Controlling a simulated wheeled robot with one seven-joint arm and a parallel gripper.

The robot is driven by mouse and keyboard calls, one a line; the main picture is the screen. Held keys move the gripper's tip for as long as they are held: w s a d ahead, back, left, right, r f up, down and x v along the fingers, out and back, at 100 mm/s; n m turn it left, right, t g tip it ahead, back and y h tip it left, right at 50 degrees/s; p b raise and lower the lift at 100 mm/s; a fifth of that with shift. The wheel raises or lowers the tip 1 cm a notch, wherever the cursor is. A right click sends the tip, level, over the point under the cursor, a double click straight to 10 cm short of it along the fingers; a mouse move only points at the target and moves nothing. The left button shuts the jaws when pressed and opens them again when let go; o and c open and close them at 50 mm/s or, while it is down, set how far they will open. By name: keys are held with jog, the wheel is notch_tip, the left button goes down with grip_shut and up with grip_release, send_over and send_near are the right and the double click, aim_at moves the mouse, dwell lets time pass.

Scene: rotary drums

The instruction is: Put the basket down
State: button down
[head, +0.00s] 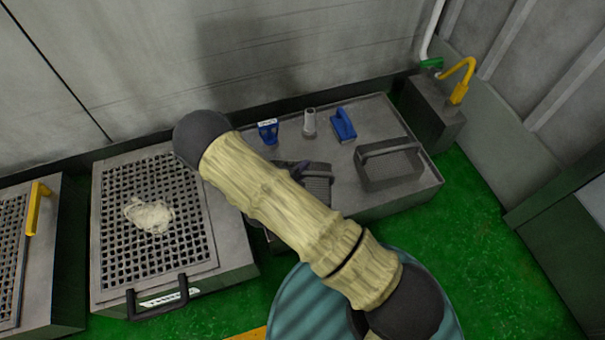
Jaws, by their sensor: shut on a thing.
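A dark grey basket (318,187) with ribbed sides shows just right of my arm, over the front middle of the grey table (415,200). My arm hides its left part. My gripper (298,170) shows only as a small dark shape at the basket's top edge, mostly hidden behind my arm. It is shut on the basket. I cannot tell whether the basket's underside touches the table. A second dark basket (390,168) with a raised handle sits upright on the right part of the table, apart from the first.
Behind the baskets stand a blue-and-white item (268,131), a grey cylinder (309,123) and a blue brush-like tool (344,125). Left is a perforated-top unit (105,240) with a pale heap (149,214). A yellow-handled box (432,112) stands right. Bare tabletop lies between the baskets and tools.

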jog(key=shift+f, duration=0.7)
jog(key=shift+f, duration=0.15)
jog(key=c, duration=1.4)
grip_release()
jog(key=shift+o, duration=0.2)
